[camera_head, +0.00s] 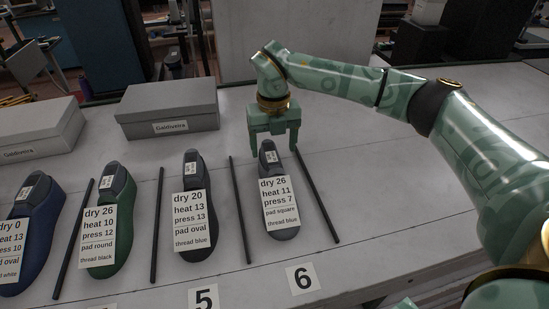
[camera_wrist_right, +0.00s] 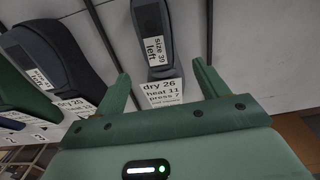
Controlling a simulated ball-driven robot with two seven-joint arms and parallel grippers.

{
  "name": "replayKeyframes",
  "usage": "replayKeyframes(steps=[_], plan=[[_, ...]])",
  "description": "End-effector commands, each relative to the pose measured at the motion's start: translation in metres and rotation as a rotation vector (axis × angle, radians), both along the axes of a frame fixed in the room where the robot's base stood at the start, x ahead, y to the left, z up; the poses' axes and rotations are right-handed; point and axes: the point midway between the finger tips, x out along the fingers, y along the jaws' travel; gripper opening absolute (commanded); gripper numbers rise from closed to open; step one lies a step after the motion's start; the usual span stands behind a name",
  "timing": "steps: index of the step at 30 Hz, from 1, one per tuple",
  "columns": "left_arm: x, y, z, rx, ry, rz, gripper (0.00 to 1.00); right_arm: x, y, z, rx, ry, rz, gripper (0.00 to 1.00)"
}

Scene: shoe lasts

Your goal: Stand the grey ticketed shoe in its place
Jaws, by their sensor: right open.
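A grey shoe (camera_head: 286,233) with a white ticket reading dry 26, heat 11, press 7, pad square, thread blue lies on the table between two dark rods, behind number card 6. In the right wrist view the grey shoe (camera_wrist_right: 152,40) shows a "size 39 left" label. My right gripper (camera_head: 273,150) is open at the far end of this shoe, with its fingers on either side of that end in the picture. In the right wrist view my right gripper (camera_wrist_right: 163,82) has nothing clasped between its fingers. Contact cannot be told. My left gripper is not in view.
A darker shoe (camera_head: 193,160), a green shoe (camera_head: 95,262) and a blue shoe (camera_head: 42,212) lie to the left, each ticketed. Dark rods (camera_head: 239,210) separate the lanes. Cards 5 (camera_head: 204,298) and 6 (camera_head: 302,278) mark the front. Grey boxes (camera_head: 168,103) stand behind. The table right of the last rod is clear.

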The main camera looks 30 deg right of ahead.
Motion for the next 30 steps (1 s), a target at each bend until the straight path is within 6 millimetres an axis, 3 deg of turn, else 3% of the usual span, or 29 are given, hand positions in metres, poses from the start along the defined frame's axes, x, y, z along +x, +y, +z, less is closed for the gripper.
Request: replayKeyframes(steps=[1,6,20,30], plan=[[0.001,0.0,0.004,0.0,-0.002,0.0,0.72,0.0,0.0,0.013,-0.001,-0.003,-0.001,0.73],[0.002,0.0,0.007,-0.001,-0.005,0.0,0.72,0.0,0.0,0.032,0.0,0.0,0.0,0.73],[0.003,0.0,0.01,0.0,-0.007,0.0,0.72,0.0,0.0,0.039,0.0,0.001,0.0,0.73],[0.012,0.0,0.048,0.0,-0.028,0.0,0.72,-0.001,0.0,0.078,0.0,-0.002,0.001,0.73]])
